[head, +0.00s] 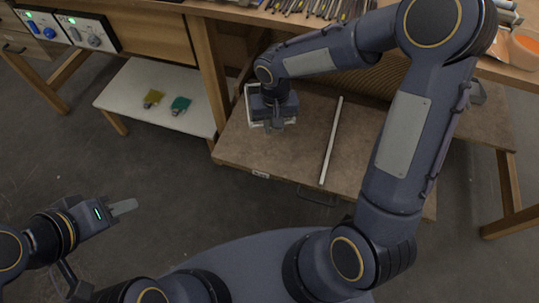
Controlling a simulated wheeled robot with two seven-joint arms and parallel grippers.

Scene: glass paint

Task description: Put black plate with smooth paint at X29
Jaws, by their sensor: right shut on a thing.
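My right gripper (274,126) points down over the left part of the brown wooden table. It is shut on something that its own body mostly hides. A white-edged, frame-like thing (249,104) shows around and behind the gripper; I cannot tell whether this is what it holds. I cannot make out a black plate or its paint. No X29 mark can be read; a small white label (261,175) sits on the table's front edge. My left gripper (124,207) is empty over the floor at the lower left, seen side-on, so its opening is unclear.
A white rod (331,140) lies across the brown table (235,147), right of my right gripper. A low white bench (120,97) holds a yellow piece (153,98) and a green piece (180,105).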

